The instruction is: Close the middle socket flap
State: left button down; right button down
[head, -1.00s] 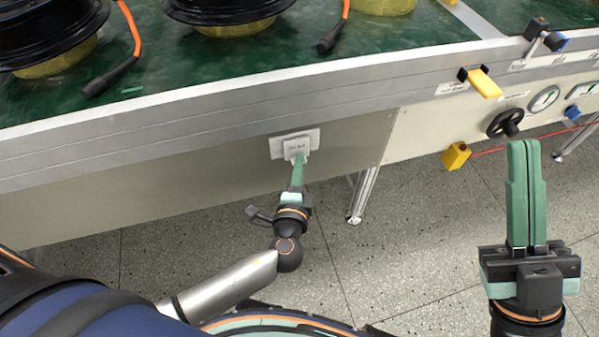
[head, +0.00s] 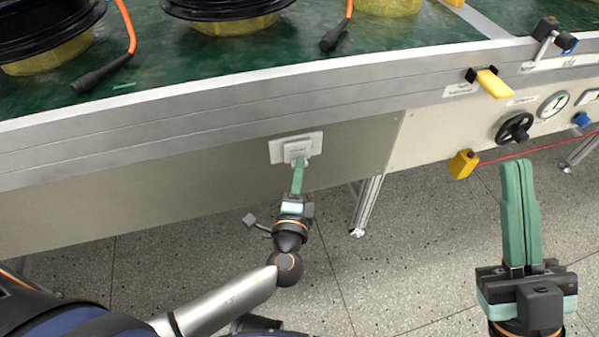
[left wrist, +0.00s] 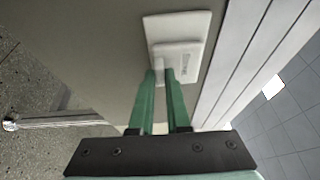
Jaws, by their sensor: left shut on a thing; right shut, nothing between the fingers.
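A white socket plate (head: 312,138) is set in the grey side panel under the bench edge. A white flap (head: 295,148) with a small label sits on it; it also shows in the left wrist view (left wrist: 178,60), standing out from the plate (left wrist: 192,22). My left gripper (head: 299,163) reaches up from below and is shut on the flap's lower part; in the left wrist view its green fingers (left wrist: 165,80) have a white piece between them. The flap's exact angle is hard to tell. My right gripper (head: 516,166) is shut and empty, upright at the right, away from the socket.
The bench's metal edge (head: 200,112) runs above the socket. On the right panel are a yellow handle (head: 494,83), a black handwheel (head: 514,128), a gauge (head: 553,105) and a yellow box (head: 463,164) with a red cord. A bench leg (head: 366,205) stands right of the socket.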

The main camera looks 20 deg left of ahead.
pick_arm(q)
jog(key=shift+a, duration=0.1)
jog(key=c, duration=0.9)
grip_release()
pick_arm(e)
jog(key=shift+d, duration=0.1)
